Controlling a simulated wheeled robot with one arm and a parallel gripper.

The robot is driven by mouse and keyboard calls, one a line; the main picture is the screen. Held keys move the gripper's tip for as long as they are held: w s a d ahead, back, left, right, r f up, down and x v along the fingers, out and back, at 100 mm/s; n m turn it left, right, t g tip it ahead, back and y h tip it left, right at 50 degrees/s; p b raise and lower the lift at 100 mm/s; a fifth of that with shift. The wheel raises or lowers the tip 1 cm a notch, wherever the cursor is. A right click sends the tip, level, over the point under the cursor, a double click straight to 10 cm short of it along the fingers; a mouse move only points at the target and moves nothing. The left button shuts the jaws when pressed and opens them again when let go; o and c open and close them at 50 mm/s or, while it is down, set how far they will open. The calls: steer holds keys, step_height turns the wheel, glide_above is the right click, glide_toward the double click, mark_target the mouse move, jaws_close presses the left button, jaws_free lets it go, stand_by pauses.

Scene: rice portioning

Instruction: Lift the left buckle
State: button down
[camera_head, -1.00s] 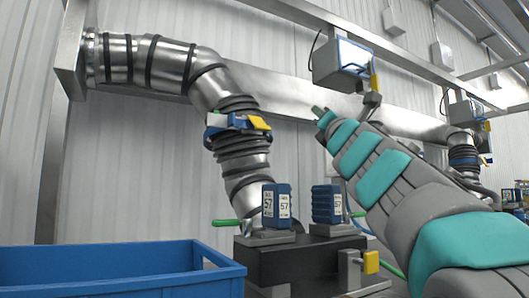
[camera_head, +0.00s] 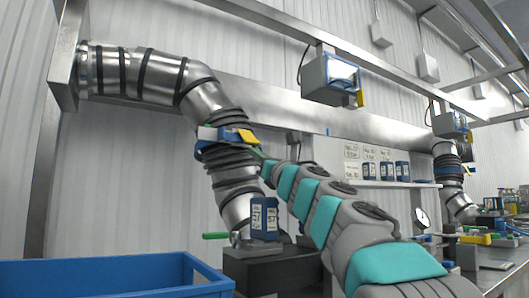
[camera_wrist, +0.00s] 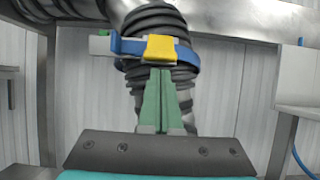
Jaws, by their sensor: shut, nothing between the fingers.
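The left buckle is a yellow tab (camera_head: 247,136) on a blue strap (camera_head: 208,134) around the ribbed dark sleeve of the left metal pipe. In the wrist view the yellow buckle (camera_wrist: 160,48) sits top centre, with the blue strap (camera_wrist: 129,46) running to both sides. My gripper (camera_wrist: 159,73) has green fingers pressed together with nothing between them. Their tips are just below the buckle's lower edge in that view; I cannot tell whether they touch it. In the head view my gripper (camera_head: 257,154) is just below and right of the buckle.
A blue bin (camera_head: 95,278) is at the lower left. A blue labelled box (camera_head: 265,218) stands on a dark block (camera_head: 268,270) below the pipe. A second strapped pipe (camera_head: 447,165) and a cluttered bench are at the right. A metal beam (camera_head: 290,105) runs behind the pipe.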

mark_target(248, 136)
steer(key=shift+p+x, duration=0.5)
steer(key=shift+x, duration=0.7)
